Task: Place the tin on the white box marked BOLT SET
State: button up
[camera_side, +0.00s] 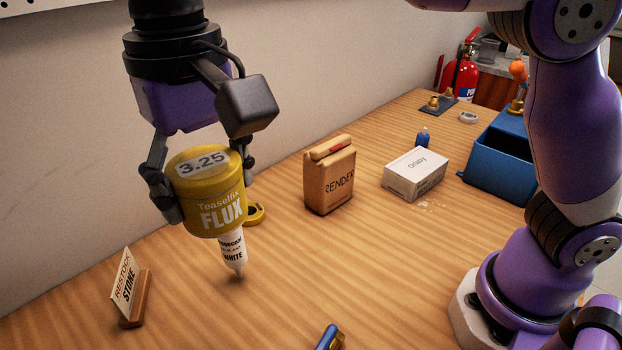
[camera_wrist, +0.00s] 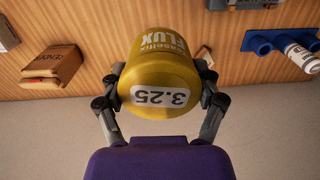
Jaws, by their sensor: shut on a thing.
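The yellow tin (camera_side: 207,195), lettered FLUX with a white 3.25 label on its lid, is held upright above the wooden bench at the left of the side view. My gripper (camera_side: 208,185) is shut on its sides. In the wrist view the tin (camera_wrist: 160,75) sits between both fingers. A white box (camera_side: 415,172) stands on the bench right of centre in the side view, well away from the tin. Its printing is too small to read. Its top looks clear.
A brown RENDER bag (camera_side: 330,180) stands between the tin and the white box. A small blue bottle (camera_side: 423,138) is behind the box, and a blue bin (camera_side: 500,165) is to its right. A RESTOCK STONE sign (camera_side: 128,290) and a white tube (camera_side: 232,250) are near the tin.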

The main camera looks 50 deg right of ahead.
jog(key=w+d+m, duration=0.4)
jog(key=d, duration=0.5)
jog(key=m, duration=1.2)
send_over(418, 162)
notch_tip(418, 162, down, 12)
jog(key=shift+f, duration=2.1)
jog(key=shift+f, duration=0.2)
jog(key=o, duration=1.2)
